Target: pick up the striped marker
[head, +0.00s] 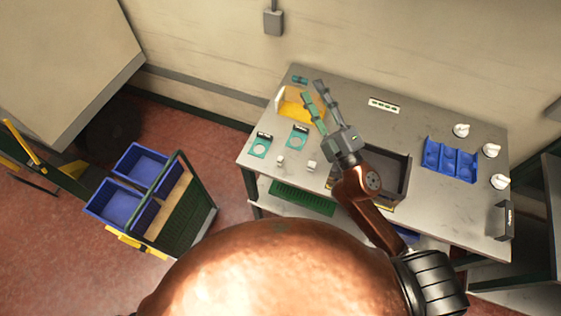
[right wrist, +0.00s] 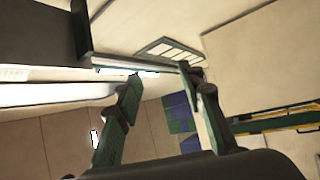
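I cannot make out a striped marker for certain in either view. My right gripper (head: 315,98) is in the head view, reaching over the left part of the grey table (head: 345,88), beside the yellow bin (head: 291,106). Its two fingers are apart with nothing visible between them. In the right wrist view the fingers (right wrist: 160,74) also stand apart and empty. The gripper hides part of the table beneath it. My left gripper is in neither view.
Teal pieces with round openings (head: 260,145) and small white objects (head: 312,165) lie at the table's left front. A dark open tray (head: 400,158) is in the middle. A blue compartment tray (head: 450,160) and white knob-like objects (head: 492,150) are at right. Blue crates (head: 144,164) stand left.

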